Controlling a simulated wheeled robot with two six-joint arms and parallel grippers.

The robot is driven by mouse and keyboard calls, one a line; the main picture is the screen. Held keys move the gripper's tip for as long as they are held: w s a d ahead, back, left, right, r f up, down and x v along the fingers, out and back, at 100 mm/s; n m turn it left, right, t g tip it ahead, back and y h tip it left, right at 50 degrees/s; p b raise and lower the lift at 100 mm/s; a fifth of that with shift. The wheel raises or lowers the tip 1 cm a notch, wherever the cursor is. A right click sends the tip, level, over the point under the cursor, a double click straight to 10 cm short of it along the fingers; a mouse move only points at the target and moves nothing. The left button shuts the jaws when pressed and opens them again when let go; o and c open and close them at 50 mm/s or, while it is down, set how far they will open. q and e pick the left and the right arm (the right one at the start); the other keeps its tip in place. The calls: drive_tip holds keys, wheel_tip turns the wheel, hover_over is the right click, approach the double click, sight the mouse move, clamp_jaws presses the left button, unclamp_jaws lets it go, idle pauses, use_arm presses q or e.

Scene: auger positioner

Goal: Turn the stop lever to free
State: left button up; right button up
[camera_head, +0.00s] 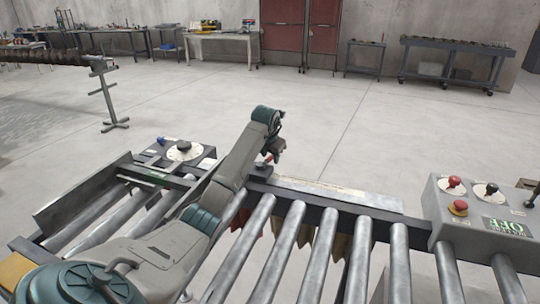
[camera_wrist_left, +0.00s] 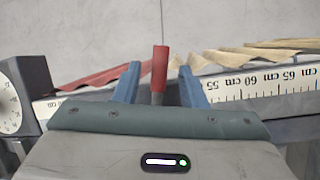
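The stop lever's red handle (camera_wrist_left: 159,68) shows in the left wrist view, standing upright on a short grey stem. My left gripper (camera_wrist_left: 158,85) is open, with one blue finger on each side of the handle and a gap visible on both sides. In the head view my left arm reaches over the rollers, and the left gripper (camera_head: 271,155) points down at the rail's far edge. The lever is mostly hidden there by the gripper. My right gripper is not in view.
A ruler rail (camera_wrist_left: 265,88) runs beside the lever. A round dial (camera_head: 184,151) stands to its left. A control box (camera_head: 480,215) with knobs, a red button and an OFF sign is at the right. Metal rollers (camera_head: 322,255) fill the front. Open floor lies beyond.

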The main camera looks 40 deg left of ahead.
use_arm(q)
drive_tip(key=shift+r, duration=0.1)
drive_tip(key=b+v, duration=0.3)
drive_tip(key=v, duration=0.7)
drive_tip(key=shift+r, duration=0.25)
drive_tip(key=shift+s+d, duration=0.1)
